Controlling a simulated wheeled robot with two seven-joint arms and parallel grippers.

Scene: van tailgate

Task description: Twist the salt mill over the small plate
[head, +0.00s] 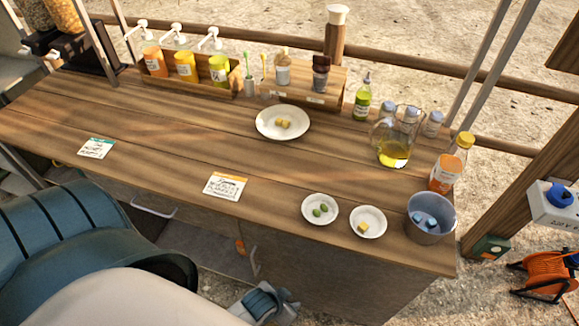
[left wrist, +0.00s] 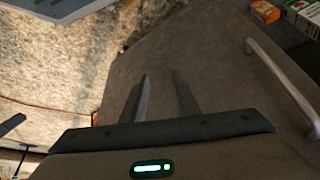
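Two small mills stand in the wooden rack at the back of the counter in the head view: a pale-bodied one with a brown top (head: 283,72) and a dark one (head: 320,75). A tall wooden mill with a white top (head: 335,38) stands behind them. I cannot read which holds salt. Two small white plates lie near the front edge, one with green pieces (head: 319,208), one with a yellow piece (head: 367,221). My left gripper (head: 287,301) is low in front of the counter, below its top. Its fingers are apart and empty in the left wrist view (left wrist: 160,95). My right gripper is out of view.
A larger plate (head: 282,122) with yellow pieces lies mid-counter. A glass jug (head: 394,152), orange-labelled bottle (head: 450,165), green bottle (head: 362,100) and metal bucket (head: 430,217) crowd the right. Pump bottles (head: 186,68) stand back left. The left-middle counter is mostly clear, with two cards.

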